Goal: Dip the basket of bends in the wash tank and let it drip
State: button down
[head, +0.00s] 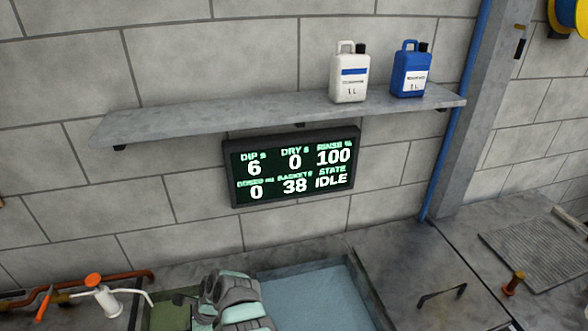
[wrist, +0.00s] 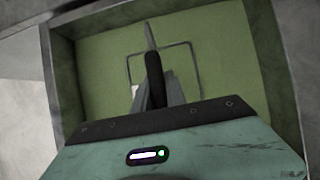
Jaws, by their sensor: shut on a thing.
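My gripper (wrist: 154,72) points down over a green-floored bay (wrist: 215,48) with raised walls in the wrist view. It is shut on a slim part that I take to be the basket's handle. A thin grey wire outline (wrist: 196,70) shows around the fingers, seemingly part of the basket. The bends cannot be made out. In the head view the wash tank (head: 315,298) holds pale blue liquid, right of my arm. My fingers and the basket are out of sight there.
A shelf (head: 220,120) above the display holds a white jug (head: 349,75) and a blue jug (head: 411,72). A copper pipe with a white-bodied valve (head: 103,295) is at left. A dark handle (head: 441,294) and ribbed board (head: 540,252) lie right of the tank.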

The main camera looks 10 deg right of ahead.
notch_tip(320, 180, up, 20)
jog(key=p, duration=1.9)
jog(key=shift+f, duration=0.1)
dwell(2.1)
